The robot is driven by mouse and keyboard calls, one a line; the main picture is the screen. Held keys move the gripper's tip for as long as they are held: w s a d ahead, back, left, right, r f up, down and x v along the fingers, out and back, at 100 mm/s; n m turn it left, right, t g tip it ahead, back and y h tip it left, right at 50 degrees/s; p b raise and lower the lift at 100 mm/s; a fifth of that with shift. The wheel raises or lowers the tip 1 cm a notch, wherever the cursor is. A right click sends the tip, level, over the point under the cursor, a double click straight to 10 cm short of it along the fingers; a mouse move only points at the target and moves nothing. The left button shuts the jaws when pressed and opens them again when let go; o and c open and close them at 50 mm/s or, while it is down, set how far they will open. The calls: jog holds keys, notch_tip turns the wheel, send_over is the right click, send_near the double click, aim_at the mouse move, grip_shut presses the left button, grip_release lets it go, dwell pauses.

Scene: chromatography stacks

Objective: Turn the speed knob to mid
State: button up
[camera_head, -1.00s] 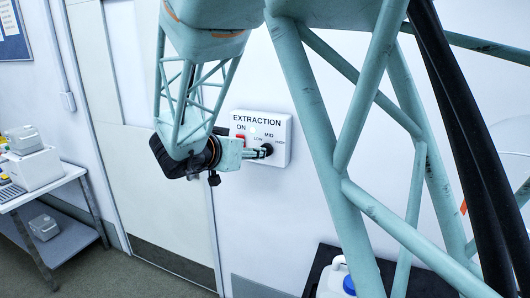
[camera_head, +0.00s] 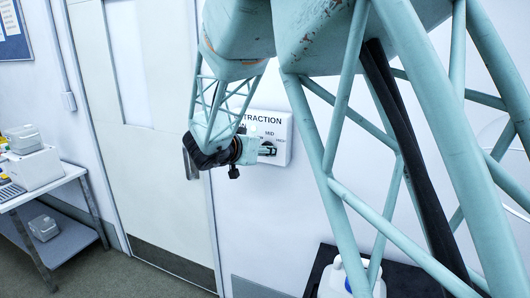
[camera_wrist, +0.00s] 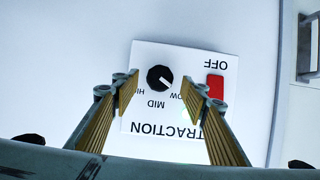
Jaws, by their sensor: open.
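The EXTRACTION panel (camera_head: 283,124) is a white box on the wall; it shows upside down in the wrist view (camera_wrist: 150,55). Its black round speed knob (camera_wrist: 159,78) has a white pointer aimed toward the LOW label, to the lower right in the wrist view. The MID label (camera_wrist: 156,103) lies below the knob there. My gripper (camera_wrist: 158,90) is open, with one finger to each side of the knob and clear gaps between. In the head view my gripper (camera_head: 267,152) is at the panel's lower part and hides its left side.
A red switch (camera_wrist: 215,87) sits beside the knob, close to the right finger in the wrist view. A door (camera_head: 155,170) is left of the panel. A white jug (camera_head: 338,279) stands on a dark surface below right. A cart (camera_head: 60,190) stands far left.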

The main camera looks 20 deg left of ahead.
jog(key=shift+x, duration=1.95)
jog(key=shift+c, duration=0.7)
jog(key=c, duration=0.7)
